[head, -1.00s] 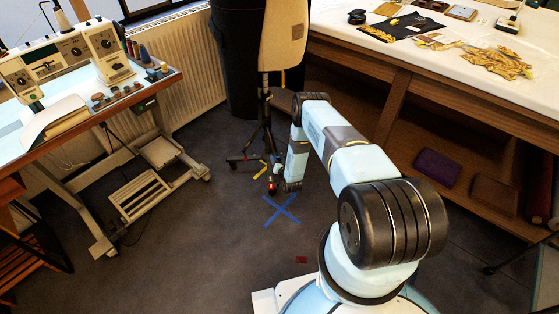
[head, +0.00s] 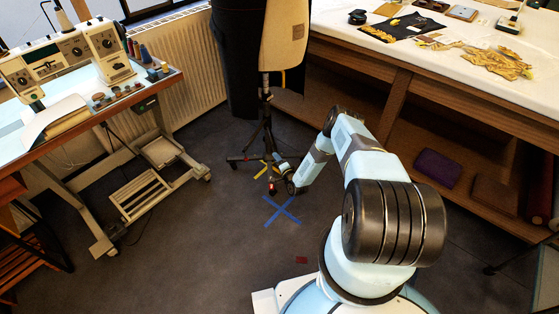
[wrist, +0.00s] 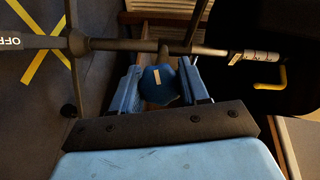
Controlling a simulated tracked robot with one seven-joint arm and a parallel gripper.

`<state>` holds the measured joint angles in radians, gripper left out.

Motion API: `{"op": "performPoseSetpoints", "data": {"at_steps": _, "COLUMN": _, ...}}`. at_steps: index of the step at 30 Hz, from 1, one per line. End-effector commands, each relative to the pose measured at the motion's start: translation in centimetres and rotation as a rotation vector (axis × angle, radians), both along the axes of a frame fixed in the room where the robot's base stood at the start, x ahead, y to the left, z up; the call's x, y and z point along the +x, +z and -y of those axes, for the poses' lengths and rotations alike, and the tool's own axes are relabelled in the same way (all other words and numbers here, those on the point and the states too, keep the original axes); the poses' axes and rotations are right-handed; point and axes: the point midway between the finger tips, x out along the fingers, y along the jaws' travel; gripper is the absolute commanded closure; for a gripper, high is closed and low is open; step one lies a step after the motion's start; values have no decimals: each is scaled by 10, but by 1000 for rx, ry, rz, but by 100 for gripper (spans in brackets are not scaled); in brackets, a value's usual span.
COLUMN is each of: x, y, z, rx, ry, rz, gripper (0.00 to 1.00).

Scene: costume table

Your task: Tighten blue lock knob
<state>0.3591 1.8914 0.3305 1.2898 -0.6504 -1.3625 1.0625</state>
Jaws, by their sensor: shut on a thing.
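The blue lock knob (wrist: 156,86), with a pale mark on its face, sits beside the dark pole of the dress form stand (wrist: 125,45) in the wrist view. The two blue fingers of my gripper (wrist: 161,78) are on either side of the knob and shut on it. In the head view my gripper (head: 281,168) is low at the stand's pole (head: 267,118), just above the tripod legs. The knob is too small and covered to make out there. The dress form (head: 284,35) stands upright above.
A sewing table (head: 100,105) with machines stands at left. A long work table (head: 420,55) with fabric is at right. A yellow handle (wrist: 283,78) sticks out from the stand. A blue tape cross (head: 282,210) marks the clear floor in front.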

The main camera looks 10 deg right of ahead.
Motion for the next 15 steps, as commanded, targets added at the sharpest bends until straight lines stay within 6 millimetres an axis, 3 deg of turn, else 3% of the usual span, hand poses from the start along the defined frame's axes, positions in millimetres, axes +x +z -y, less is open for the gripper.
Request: {"op": "performPoseSetpoints", "data": {"at_steps": 15, "x": -3, "y": -4, "z": 2, "rx": 172, "ry": -2, "rz": -6, "gripper": 86}}
